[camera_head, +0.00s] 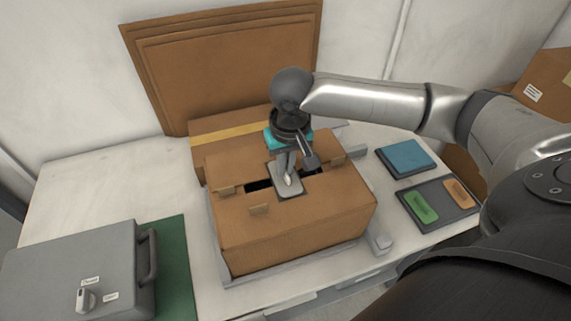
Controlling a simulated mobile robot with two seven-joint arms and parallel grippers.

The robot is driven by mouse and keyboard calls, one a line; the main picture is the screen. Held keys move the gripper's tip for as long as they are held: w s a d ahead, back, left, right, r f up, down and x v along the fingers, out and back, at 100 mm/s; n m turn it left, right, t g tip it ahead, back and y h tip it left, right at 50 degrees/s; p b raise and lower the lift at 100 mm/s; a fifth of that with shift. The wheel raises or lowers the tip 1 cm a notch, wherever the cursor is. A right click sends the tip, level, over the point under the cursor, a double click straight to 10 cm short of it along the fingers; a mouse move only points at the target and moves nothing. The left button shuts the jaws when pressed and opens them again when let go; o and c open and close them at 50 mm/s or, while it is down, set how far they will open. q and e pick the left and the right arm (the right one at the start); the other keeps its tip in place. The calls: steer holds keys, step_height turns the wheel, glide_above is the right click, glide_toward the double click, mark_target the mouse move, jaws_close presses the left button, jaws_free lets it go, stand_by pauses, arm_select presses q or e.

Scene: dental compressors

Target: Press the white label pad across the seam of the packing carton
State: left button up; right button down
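The packing carton (300,229) stands on the bench, its top crossed by a seam with dark gaps left and right of the middle. A small pale grey-white pad (282,188), which looks like the label pad, lies flat over the middle of the seam, between the gaps. My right gripper (287,177) points down over it with its fingers close together, seemingly shut on a small whitish raised part of the pad. The fingers partly hide the pad, and I cannot tell whether it touches the carton everywhere. My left gripper is not in view.
A grey case (75,265) sits on a green mat (174,270) at front left. A blue pad (406,156) and a dark tray (441,190) with green and orange pieces lie to the right. A taped carton (222,131) and brown boards (230,60) stand behind.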

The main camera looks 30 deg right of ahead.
mark_target(289, 179)
steer(key=c, duration=0.9)
jaws_free()
steer(key=shift+f, duration=0.1)
steer(key=r+p, duration=0.1)
steer(key=r, duration=0.4)
steer(key=s+r+p, duration=0.1)
steer(key=r, duration=0.4)
steer(key=s+r+p, duration=0.1)
steer(key=r, duration=0.4)
steer(key=shift+s+a, duration=0.15)
steer(key=shift+a, duration=0.15)
